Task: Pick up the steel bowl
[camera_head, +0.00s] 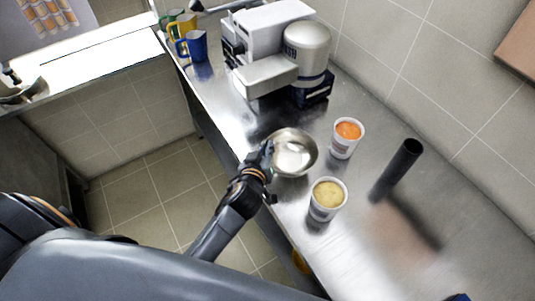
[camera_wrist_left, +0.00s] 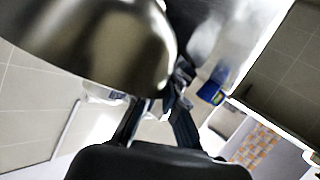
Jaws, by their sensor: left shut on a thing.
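The steel bowl (camera_head: 294,152) is at the counter's front edge in the head view, its open top facing up. My left gripper (camera_head: 266,155) is at the bowl's left rim, shut on it. In the left wrist view the bowl's shiny outer wall (camera_wrist_left: 110,45) fills the upper left, and my left gripper's fingers (camera_wrist_left: 165,105) meet its edge. I cannot tell whether the bowl rests on the counter or is a little above it. My right gripper is not in view.
A cup with orange contents (camera_head: 346,138) and a cup with yellow contents (camera_head: 327,199) stand right of the bowl. A dark upright cylinder (camera_head: 397,170) is farther right. A silver-white machine (camera_head: 275,50) and several mugs (camera_head: 192,46) stand behind on the steel counter (camera_head: 350,265).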

